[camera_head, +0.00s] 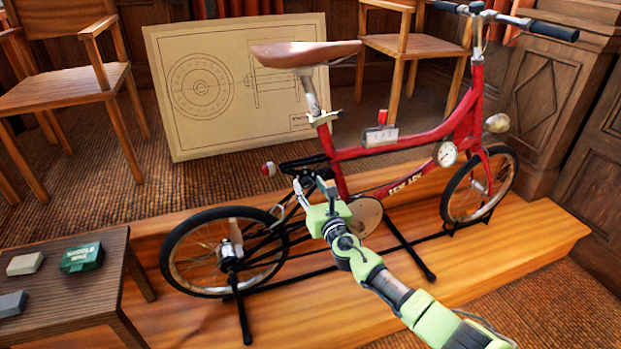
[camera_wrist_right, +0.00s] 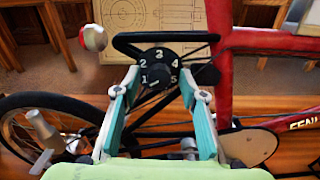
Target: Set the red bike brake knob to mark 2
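A red bike (camera_head: 400,150) stands on a wooden platform. In the right wrist view a round black knob (camera_wrist_right: 157,68) carries white marks 1 to 5 around its face. A pointer low on its face is too small to read for certain. My right gripper (camera_wrist_right: 158,100) is open, with one finger on each side below the knob, and nothing between the fingers. In the head view my right gripper (camera_head: 326,190) reaches the bike's middle behind the seat tube, hiding most of the knob. My left gripper is not in view.
A light box with numbers (camera_head: 380,137) and a red piece sits on the bike's frame. A round gauge (camera_head: 446,154) is further forward. A side table (camera_head: 60,285) holds small boxes at left. A drawing board (camera_head: 230,85) and chairs stand behind.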

